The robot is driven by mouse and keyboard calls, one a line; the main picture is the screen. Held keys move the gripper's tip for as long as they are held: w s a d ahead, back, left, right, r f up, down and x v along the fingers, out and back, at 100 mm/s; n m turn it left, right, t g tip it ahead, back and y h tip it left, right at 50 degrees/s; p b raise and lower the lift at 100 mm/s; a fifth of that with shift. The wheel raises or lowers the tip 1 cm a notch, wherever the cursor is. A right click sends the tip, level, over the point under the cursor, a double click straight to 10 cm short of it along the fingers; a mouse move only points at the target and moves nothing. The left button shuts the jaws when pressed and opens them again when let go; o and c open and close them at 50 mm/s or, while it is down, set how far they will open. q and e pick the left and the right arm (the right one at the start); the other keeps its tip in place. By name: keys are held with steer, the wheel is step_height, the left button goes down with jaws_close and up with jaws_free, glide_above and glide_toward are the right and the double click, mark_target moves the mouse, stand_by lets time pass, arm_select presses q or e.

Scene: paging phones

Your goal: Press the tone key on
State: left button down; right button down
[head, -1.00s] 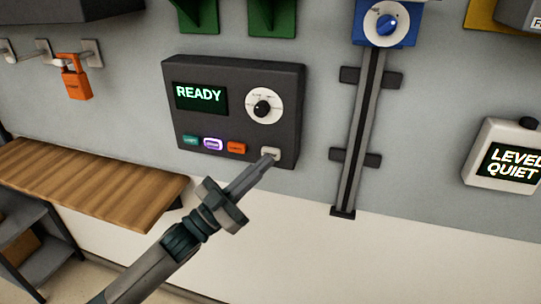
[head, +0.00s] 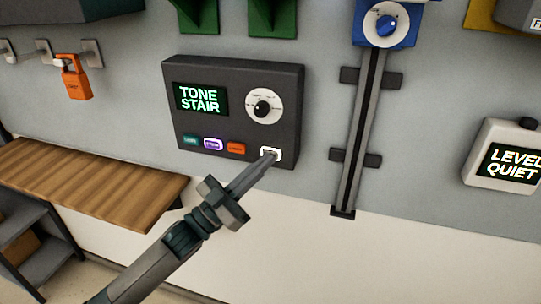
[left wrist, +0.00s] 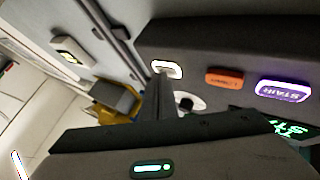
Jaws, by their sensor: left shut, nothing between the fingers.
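A dark paging panel (head: 235,72) hangs on the wall in the head view. Its screen (head: 200,99) reads "TONE STAIR". A white key (head: 270,154) at its lower right is lit; it also shows lit in the left wrist view (left wrist: 167,69). Teal (head: 190,140), purple-white (head: 213,144) and orange (head: 236,148) keys sit in a row to its left, and the purple-white one is lit. My left gripper (head: 271,158) is shut and empty, its tips at the white key, covering part of it. I cannot tell whether they touch. My right gripper is not in view.
A round dial (head: 263,105) is on the panel above the white key. A vertical rail (head: 361,140) with a blue dial box (head: 387,22) stands to the right. A "LEVEL QUIET" box (head: 506,157) is at far right. A wooden shelf (head: 85,180) juts out lower left.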

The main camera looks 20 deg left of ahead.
arm_select(q)
steer(key=shift+s, duration=0.35)
steer(key=s+p, duration=0.2)
steer(key=s, duration=0.4)
stand_by(0.6)
steer(key=shift+a, duration=0.1)
